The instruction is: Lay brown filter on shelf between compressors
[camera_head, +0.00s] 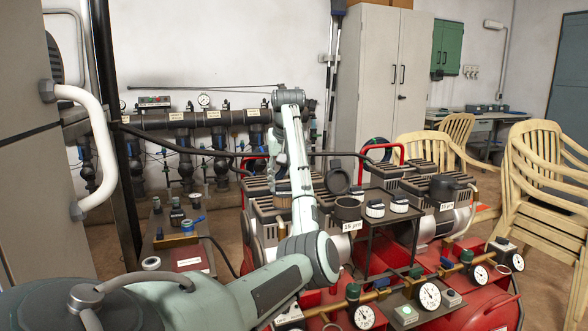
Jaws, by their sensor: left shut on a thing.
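The brown filter (283,193) is a small ribbed brown cylinder, partly hidden by my arm. My left gripper (281,178) points down and is shut on it, over the left compressor (256,207). The shelf (374,222) is a dark plate between the left compressor and the right compressor (440,214), to the right of the filter. My right gripper is out of view.
A label reading 15 µm (352,226) is at the shelf's front left. Red tanks with gauges (428,296) are in front. Pipes (190,120) run along the wall. Stacked chairs (545,190) stand at right.

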